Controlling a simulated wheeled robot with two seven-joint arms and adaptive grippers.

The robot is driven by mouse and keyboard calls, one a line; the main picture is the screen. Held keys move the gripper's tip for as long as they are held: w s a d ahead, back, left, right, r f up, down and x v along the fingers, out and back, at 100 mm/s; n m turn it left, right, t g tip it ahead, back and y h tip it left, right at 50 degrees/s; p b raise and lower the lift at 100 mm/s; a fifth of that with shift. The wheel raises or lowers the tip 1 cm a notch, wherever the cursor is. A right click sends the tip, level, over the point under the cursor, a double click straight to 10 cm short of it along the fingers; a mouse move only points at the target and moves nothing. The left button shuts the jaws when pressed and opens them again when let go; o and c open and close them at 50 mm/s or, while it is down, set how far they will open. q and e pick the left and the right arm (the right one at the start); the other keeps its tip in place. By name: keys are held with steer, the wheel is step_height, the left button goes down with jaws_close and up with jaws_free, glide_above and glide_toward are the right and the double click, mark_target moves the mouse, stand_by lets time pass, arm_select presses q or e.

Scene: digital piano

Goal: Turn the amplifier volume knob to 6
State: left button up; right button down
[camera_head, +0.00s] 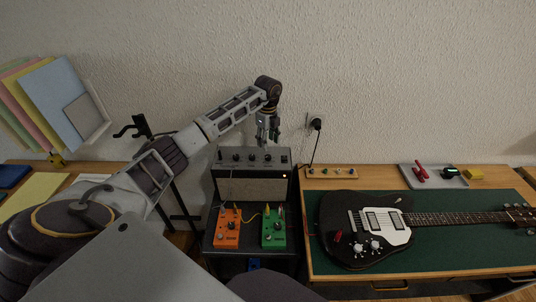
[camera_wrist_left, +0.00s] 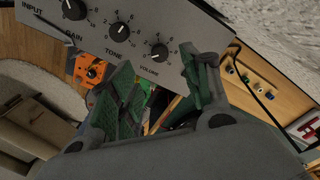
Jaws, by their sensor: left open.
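The black volume knob (camera_wrist_left: 158,51) is labelled VOLUME and lies at the right end of the row, just beyond my left fingertips. I cannot clearly read where its pointer stands. My left gripper (camera_wrist_left: 157,66) is open, with one green-padded finger on each side below the knob; no contact is clear. In the head view my left gripper (camera_head: 268,132) hangs over the amplifier's right part. My right gripper is not in view.
Tone (camera_wrist_left: 119,30) and gain (camera_wrist_left: 74,9) knobs sit beside the volume knob. An orange pedal (camera_head: 229,228) and a green pedal (camera_head: 273,228) stand in front of the amplifier. A black guitar (camera_head: 340,235) lies on the right table. A wall plug (camera_head: 316,124) and cord are behind.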

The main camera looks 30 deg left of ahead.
mark_target(268, 156)
arm_select(q)
steer(key=shift+f+p, duration=0.35)
steer(key=shift+f, duration=3.6)
steer(key=shift+c, duration=0.5)
jaws_close()
